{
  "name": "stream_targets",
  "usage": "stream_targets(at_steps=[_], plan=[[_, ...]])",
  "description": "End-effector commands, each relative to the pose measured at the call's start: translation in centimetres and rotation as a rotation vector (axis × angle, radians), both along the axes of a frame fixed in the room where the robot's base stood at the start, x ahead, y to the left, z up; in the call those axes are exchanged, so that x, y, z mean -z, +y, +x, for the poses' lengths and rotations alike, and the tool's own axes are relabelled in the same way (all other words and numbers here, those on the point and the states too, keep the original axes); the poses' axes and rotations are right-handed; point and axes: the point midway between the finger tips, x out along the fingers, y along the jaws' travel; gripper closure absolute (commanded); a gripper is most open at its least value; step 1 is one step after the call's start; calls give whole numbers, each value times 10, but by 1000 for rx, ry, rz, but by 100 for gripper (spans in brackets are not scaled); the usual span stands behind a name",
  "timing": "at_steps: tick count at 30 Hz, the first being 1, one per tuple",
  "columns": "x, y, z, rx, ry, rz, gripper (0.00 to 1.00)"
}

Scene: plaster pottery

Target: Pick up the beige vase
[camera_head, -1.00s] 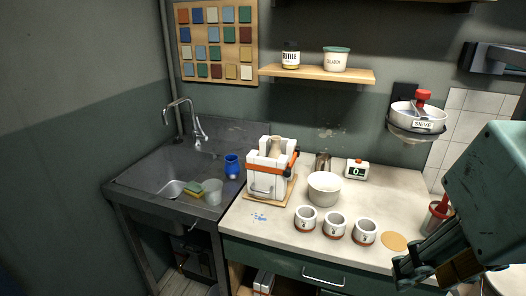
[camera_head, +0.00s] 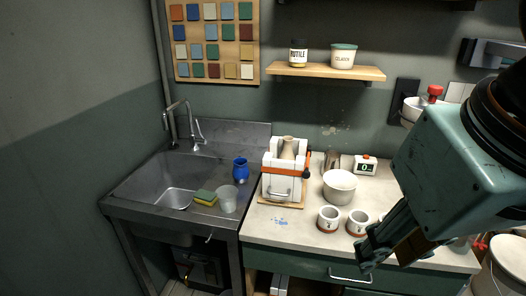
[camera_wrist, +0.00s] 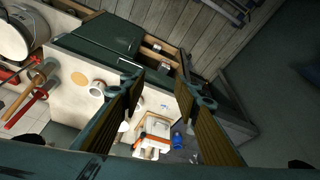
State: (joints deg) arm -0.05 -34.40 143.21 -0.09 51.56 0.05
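The beige vase (camera_head: 288,148) stands upright inside a white plaster mold with an orange strap (camera_head: 276,178), on the left part of the counter; only its neck and upper part show above the mold. My gripper (camera_head: 390,246) is at the right front, over the counter's front edge, apart from the vase and to its right. In the wrist view my gripper (camera_wrist: 168,100) has its two fingers spread wide with nothing between them. The mold (camera_wrist: 152,138) shows beyond the fingers, low in that view.
A blue vase (camera_head: 240,170), a sponge (camera_head: 205,198) and a clear cup (camera_head: 228,199) are by the sink, left of the mold. A white bowl (camera_head: 340,186), cups (camera_head: 328,219) and a timer (camera_head: 365,165) stand to its right. A shelf (camera_head: 325,72) hangs above.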

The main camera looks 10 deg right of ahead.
Motion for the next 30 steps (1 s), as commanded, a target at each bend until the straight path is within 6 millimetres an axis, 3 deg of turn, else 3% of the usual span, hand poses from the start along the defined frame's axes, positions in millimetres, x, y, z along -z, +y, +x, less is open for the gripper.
stream_targets(at_steps=[20,30], plan=[[-4,0,4,6,2,2,71],[-30,0,39,61,22,22,71]])
